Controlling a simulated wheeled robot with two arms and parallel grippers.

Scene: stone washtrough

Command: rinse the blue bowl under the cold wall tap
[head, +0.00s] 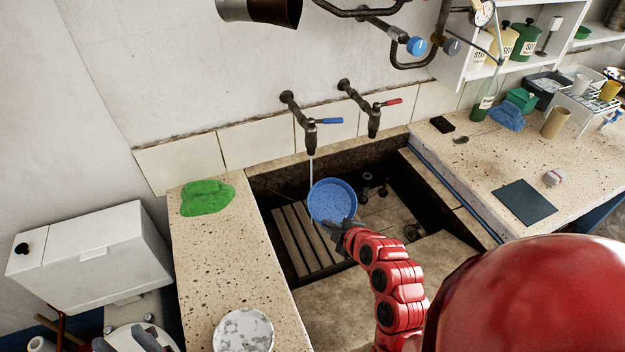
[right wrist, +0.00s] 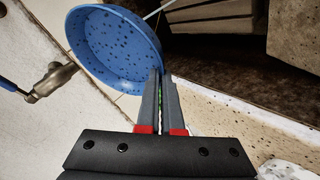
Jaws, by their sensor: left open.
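The blue bowl (head: 331,201) is speckled dark inside and is held over the stone trough (head: 400,215). My right gripper (head: 345,228) is shut on its near rim; the bowl also shows tilted in the right wrist view (right wrist: 115,48). The cold wall tap (head: 311,140) has a blue lever, and a thin water stream (head: 311,172) runs from it. The stream reaches the bowl's left rim in the head view; I cannot tell whether it falls inside. My left gripper (head: 152,339) is open and empty at the bottom left, partly cut off by the frame.
A red-lever tap (head: 374,120) is beside the cold tap. A slatted rack (head: 305,240) lies in the trough. A green cloth (head: 207,197) and a speckled whitish round item (head: 243,331) are on the left ledge. The right counter holds a dark mat (head: 525,202) and several containers.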

